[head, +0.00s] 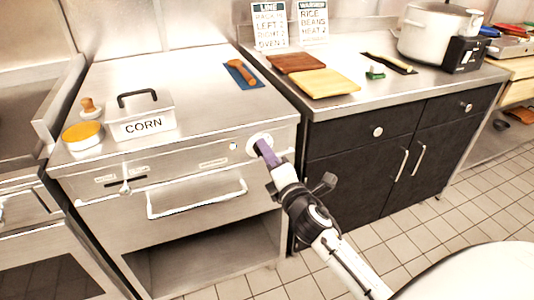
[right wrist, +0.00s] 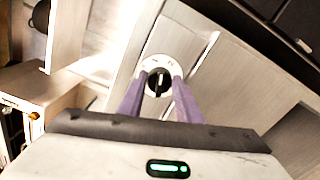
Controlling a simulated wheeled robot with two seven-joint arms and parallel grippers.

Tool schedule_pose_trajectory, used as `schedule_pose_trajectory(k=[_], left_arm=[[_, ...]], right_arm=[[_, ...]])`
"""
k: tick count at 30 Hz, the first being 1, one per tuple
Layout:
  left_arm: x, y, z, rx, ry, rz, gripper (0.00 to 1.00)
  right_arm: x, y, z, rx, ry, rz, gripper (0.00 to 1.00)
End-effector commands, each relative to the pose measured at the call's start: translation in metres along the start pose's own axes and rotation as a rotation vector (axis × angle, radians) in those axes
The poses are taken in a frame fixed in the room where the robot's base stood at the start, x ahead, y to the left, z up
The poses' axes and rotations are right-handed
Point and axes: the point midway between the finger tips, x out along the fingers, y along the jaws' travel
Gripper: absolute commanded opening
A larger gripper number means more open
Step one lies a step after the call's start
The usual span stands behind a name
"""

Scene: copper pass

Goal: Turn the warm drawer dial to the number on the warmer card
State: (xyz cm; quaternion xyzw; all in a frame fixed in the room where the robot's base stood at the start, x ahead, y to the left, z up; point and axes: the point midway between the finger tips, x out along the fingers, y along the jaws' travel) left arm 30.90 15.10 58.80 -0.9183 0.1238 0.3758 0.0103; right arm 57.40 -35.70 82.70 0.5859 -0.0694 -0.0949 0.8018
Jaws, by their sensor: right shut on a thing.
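The warm drawer dial (head: 258,138) is a round white plate with a dark knob, on the steel front right of the drawer. It also shows in the right wrist view (right wrist: 157,65), with a knob standing roughly upright; its markings are too small to read. My right gripper (head: 264,149) has purple fingers, shut on the dial's knob, one finger on each side in the right wrist view (right wrist: 158,92). The warmer card (head: 313,22) stands at the back of the counter and reads rice, beans, heat 2. My left gripper is not in view.
A drawer handle (head: 198,205) juts out left of the dial. A corn box (head: 146,117) and an orange-topped tin (head: 83,134) stand on the steel top. A line card (head: 270,25) stands beside the warmer card. Cutting boards (head: 325,83) and a pot (head: 435,38) are on the right counter.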

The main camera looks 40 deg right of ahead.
Motion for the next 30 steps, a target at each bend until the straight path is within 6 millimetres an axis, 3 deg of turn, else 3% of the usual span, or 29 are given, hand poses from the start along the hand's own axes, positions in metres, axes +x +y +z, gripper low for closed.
schedule_pose_trajectory(k=[15, 30], left_arm=[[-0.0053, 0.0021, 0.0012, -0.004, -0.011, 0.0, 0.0], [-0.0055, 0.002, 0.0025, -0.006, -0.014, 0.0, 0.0]], right_arm=[[-0.0001, -0.0016, -0.0004, 0.386, -0.001, -0.002, 0.09], [0.0, -0.0024, -0.0003, 0.485, -0.001, -0.001, 0.09]])
